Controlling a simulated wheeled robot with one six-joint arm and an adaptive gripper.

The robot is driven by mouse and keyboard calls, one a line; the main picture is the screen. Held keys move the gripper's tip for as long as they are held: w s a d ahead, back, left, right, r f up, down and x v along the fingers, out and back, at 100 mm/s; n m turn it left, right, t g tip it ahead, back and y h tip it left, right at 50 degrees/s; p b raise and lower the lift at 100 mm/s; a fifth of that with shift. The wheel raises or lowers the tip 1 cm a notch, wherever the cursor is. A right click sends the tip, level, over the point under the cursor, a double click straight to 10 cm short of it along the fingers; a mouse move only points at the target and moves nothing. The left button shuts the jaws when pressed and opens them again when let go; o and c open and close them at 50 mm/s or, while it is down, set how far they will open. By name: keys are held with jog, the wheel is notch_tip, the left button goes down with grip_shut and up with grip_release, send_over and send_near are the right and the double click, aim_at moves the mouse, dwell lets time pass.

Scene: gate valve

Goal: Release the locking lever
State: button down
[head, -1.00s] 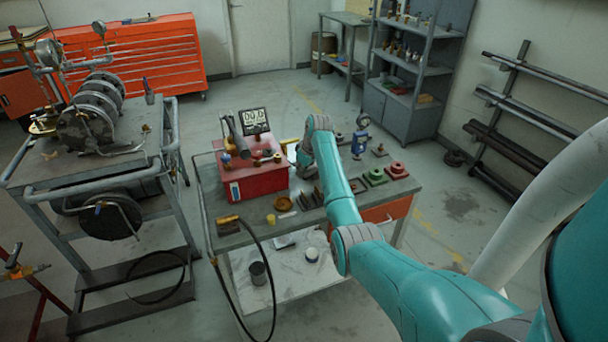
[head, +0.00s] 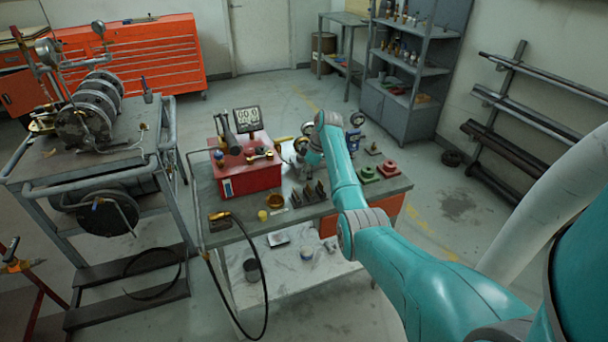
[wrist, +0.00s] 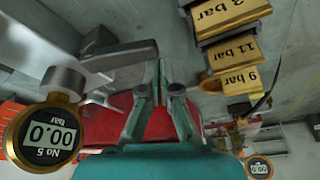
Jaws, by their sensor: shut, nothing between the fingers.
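In the wrist view, my gripper (wrist: 162,68) shows with its two teal fingers together at the tips and nothing between them. A grey metal bar (wrist: 118,56) with a dark block (wrist: 100,40) lies just left of the fingertips; it may be the locking lever, but I cannot tell for sure. I cannot tell whether the fingers touch it. A brass-rimmed digital gauge (wrist: 45,138) marked No 5 reads 00.0 at the left. In the head view, my forearm and wrist hide part of the metal fitting (head: 298,152) on the bench.
A red box (head: 250,178) with a digital display (head: 248,119) stands on the bench. Several dark plates (head: 308,192) and green and red flanged parts (head: 388,168) lie near my arm. Brass plates marked in bar (wrist: 235,50) are at upper right in the wrist view. A hose hangs over the front edge.

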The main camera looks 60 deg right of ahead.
jog(key=shift+d, duration=0.15)
jog(key=shift+w+d, duration=0.45)
jog(key=shift+d, duration=0.05)
jog(key=shift+w, duration=0.1)
jog(key=shift+w+a, duration=0.2)
jog(key=shift+a, duration=0.05)
jog(key=w+a, duration=0.2)
jog(key=shift+w+r, duration=0.3)
jog(key=v, duration=0.9)
jog(key=shift+d+r, duration=0.2)
jog(key=shift+d, duration=0.15)
